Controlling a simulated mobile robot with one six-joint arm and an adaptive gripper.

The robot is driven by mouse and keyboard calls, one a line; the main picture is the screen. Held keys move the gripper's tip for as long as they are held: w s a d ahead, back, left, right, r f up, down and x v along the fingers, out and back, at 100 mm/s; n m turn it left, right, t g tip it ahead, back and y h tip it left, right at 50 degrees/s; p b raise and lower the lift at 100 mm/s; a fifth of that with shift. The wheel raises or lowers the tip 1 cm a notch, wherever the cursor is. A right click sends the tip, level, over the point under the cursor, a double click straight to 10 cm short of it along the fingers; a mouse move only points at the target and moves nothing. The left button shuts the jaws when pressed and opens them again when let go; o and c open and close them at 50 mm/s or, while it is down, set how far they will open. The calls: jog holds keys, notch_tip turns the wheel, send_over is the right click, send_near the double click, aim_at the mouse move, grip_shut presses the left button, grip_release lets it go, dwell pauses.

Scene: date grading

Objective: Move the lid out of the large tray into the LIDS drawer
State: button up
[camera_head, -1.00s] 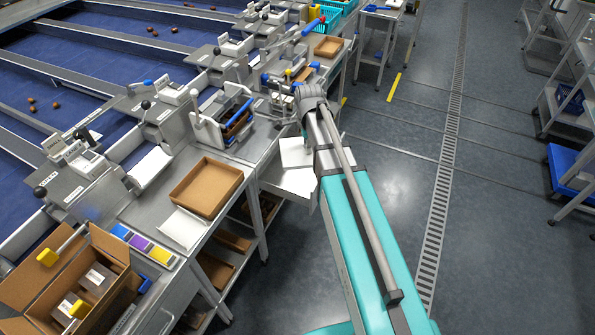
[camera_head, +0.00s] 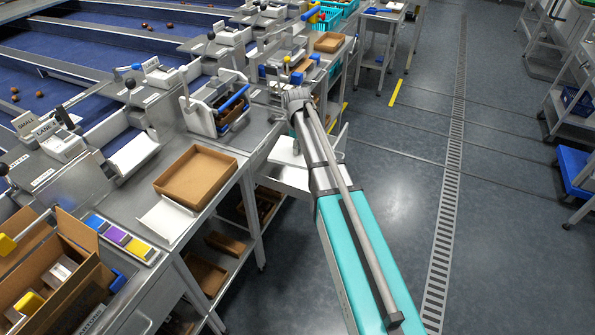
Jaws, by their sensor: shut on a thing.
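My gripper is hidden behind my own wrist and arm, so its fingers and anything in them do not show. A white open drawer or shelf (camera_head: 283,181) sticks out from the bench beside my wrist. A flat white piece (camera_head: 283,151) lies at or above it, partly covered by my arm. I cannot tell whether this piece is the lid, or whether the drawer is the LIDS drawer. A shallow brown tray (camera_head: 163,190) stands on the bench to the left and looks empty. I cannot tell whether it is the large tray.
A white sheet (camera_head: 166,221) lies at the bench edge below the brown tray. An open carton (camera_head: 75,300) stands at lower left, by coloured blocks (camera_head: 118,237). A clamp frame with a blue handle (camera_head: 235,97) stands behind the tray. The floor (camera_head: 400,180) to the right is clear.

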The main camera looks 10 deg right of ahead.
jog(key=shift+m, duration=0.6)
jog(key=shift+w+a+f+b, duration=0.1)
jog(key=shift+w+f+b, duration=0.3)
jog(key=shift+f+b, duration=0.3)
jog(key=shift+w+f+b, duration=0.35)
jog(key=shift+f+b, duration=0.1)
jog(key=shift+f, duration=0.35)
jog(key=shift+w+a+f+b, duration=0.1)
jog(key=shift+w+f+b, duration=0.3)
jog(key=shift+f+b, duration=0.3)
jog(key=shift+f, duration=0.1)
jog(key=b, duration=0.6)
send_over(295, 178)
notch_tip(295, 178, down, 6)
jog(key=shift+f, duration=0.1)
jog(key=shift+f+b, duration=1.85)
jog(key=shift+b, duration=0.05)
jog(key=shift+f, duration=0.15)
jog(key=o, duration=1)
jog(key=shift+c, duration=0.2)
jog(key=shift+r, duration=0.2)
notch_tip(295, 178, up, 12)
jog(key=p, duration=1.2)
jog(key=shift+d, duration=0.1)
